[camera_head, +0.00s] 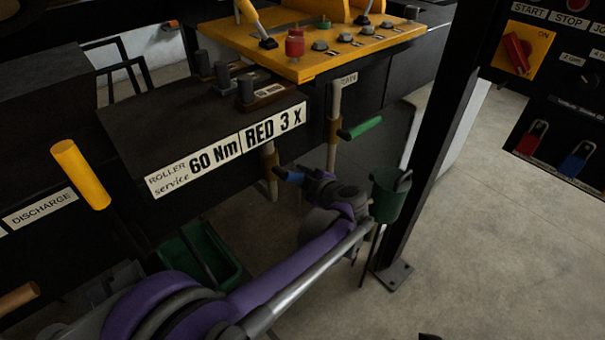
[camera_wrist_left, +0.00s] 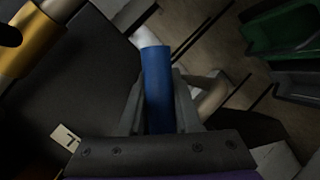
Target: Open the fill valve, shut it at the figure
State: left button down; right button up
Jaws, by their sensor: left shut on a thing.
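A blue valve handle (camera_head: 284,173) sticks out to the left of my left gripper (camera_head: 298,177), under the front edge of the black housing, beside a pale vertical pipe with a brass-coloured body (camera_head: 268,158). In the left wrist view the blue handle (camera_wrist_left: 156,80) stands between the two fingers of my left gripper (camera_wrist_left: 160,105), which is shut on it. No tag naming this valve can be read, and no level figure or gauge is legible. My right gripper is not in view.
A green handle (camera_head: 360,128) sits on a neighbouring pipe to the right. A yellow handle (camera_head: 80,173) is at left, above the DISCHARGE label (camera_head: 40,210). A green bin (camera_head: 205,255) lies below.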

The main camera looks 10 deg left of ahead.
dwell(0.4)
pick_arm(q)
jog(key=c, duration=0.6)
grip_release()
jog(key=v, duration=1)
jog(key=shift+s+d, duration=0.25)
jog(key=shift+s, duration=0.05)
jog(key=shift+r, duration=0.15)
